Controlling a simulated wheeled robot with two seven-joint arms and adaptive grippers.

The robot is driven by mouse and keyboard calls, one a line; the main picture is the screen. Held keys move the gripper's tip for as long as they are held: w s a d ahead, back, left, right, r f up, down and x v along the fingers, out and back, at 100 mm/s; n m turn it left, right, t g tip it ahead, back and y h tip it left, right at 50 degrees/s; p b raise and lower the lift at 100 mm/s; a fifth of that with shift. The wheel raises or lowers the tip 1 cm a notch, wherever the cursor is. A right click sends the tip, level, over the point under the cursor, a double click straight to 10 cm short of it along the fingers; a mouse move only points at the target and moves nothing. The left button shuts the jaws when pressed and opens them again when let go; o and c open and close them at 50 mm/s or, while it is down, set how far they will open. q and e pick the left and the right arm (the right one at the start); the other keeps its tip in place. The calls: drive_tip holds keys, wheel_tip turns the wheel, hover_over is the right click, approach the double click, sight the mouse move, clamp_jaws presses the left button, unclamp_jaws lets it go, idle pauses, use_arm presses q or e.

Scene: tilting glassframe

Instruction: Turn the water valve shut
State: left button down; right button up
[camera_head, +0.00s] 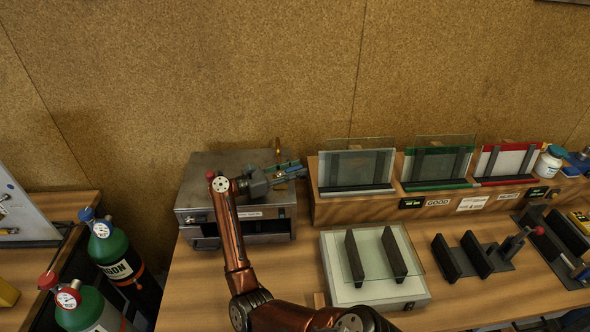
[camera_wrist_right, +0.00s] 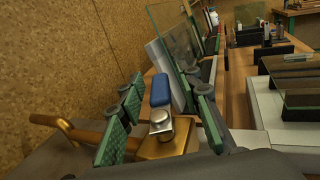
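The water valve shows in the right wrist view as a brass body (camera_wrist_right: 168,145) with a metal stem and a blue handle (camera_wrist_right: 160,88). A curved brass pipe (camera_wrist_right: 75,131) runs left from it; its upright end (camera_head: 277,148) shows at the back of a grey metal box in the head view. My right gripper (camera_head: 289,171) is above the box's right side. In the wrist view, its green-padded fingers stand apart on either side of the blue handle, with visible gaps. In the head view the gripper hides most of the valve. My left gripper is not in view.
The grey metal box (camera_head: 207,168) stands on the wooden bench. Right of it, a wooden rack (camera_head: 382,208) holds upright glass panes close to the gripper. A pale tilting plate (camera_head: 342,284) with black bars lies in front. Green gas bottles (camera_head: 113,250) stand at left.

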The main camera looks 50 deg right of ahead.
drive_tip(key=v, duration=1.2)
drive_tip(key=shift+w, duration=0.1)
drive_tip(key=shift+f, duration=0.1)
